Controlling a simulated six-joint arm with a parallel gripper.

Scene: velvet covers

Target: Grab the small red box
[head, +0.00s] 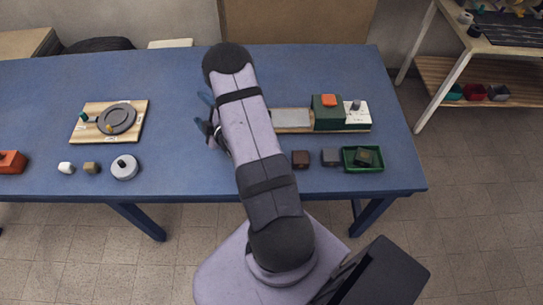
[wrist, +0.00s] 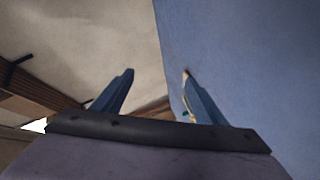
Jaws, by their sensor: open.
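A small orange-red block (head: 328,100) rests on top of a dark green box (head: 327,118) at the right of the blue table. A larger orange-red box (head: 11,162) is cut by the left picture edge, with something dark on it. I cannot tell which one is the small red box. My gripper (head: 206,113) is left of my arm, over the table's middle, apart from both. In the wrist view its two blue fingers (wrist: 158,73) are spread with nothing between them.
A wooden board with a grey plate (head: 117,118) lies left. White, tan and grey pieces (head: 124,168) line the front edge. Brown and grey cubes (head: 331,157) and a green tray (head: 375,168) stand front right. A shelf (head: 490,75) stands beyond. My arm hides the table's middle.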

